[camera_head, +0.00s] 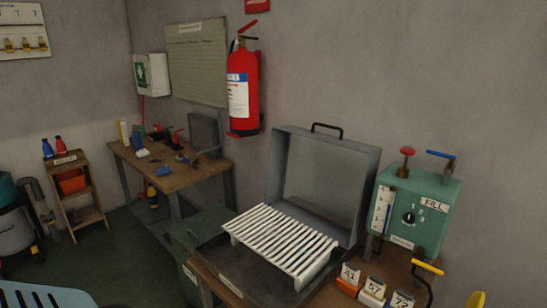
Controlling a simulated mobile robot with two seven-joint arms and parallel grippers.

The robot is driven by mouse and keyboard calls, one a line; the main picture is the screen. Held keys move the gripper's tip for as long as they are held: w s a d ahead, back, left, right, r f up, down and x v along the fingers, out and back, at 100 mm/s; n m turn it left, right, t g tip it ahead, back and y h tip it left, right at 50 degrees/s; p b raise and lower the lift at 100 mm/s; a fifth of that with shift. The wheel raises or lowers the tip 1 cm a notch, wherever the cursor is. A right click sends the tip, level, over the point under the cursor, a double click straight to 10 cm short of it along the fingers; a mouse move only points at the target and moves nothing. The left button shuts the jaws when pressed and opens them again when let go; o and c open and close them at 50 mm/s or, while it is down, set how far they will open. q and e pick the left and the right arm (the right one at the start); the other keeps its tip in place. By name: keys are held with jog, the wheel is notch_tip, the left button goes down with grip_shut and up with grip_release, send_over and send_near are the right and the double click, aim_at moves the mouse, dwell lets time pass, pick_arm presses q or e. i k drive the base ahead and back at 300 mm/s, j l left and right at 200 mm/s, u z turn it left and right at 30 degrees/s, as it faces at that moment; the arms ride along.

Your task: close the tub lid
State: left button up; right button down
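The tub (236,277) is a dark, shallow metal box on a wooden bench right of centre. Its grey lid (322,190) stands open and upright at the back, leaning near the wall. A dark handle (327,127) sits on the lid's top edge. A white slatted rack (280,240) lies across the tub opening, and its right end has a turned-down edge. What is under the rack is hidden. Neither of my grippers shows in the head view.
A green box marked FILL (420,208), with red and blue valve handles, stands right of the lid. Numbered blocks (372,291) and a yellow handle (427,266) are at the bench front. A workbench (170,180) with tools stands left; green floor (100,260) is open there.

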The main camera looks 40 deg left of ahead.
aim_at(346, 237)
jog(key=i+j, duration=0.1)
jog(key=j, duration=0.55)
jog(key=i+j, duration=0.15)
jog(key=j, duration=0.5)
jog(key=i+j, duration=0.1)
jog(key=j, duration=0.55)
jog(key=i+j, duration=0.15)
jog(key=j, duration=0.5)
jog(key=i+j, duration=0.1)
jog(key=j, duration=0.55)
jog(key=i+j, duration=0.15)
jog(key=j, duration=0.5)
jog(key=i+j, duration=0.1)
jog(key=j, duration=0.55)
jog(key=i+j, duration=0.15)
jog(key=j, duration=0.45)
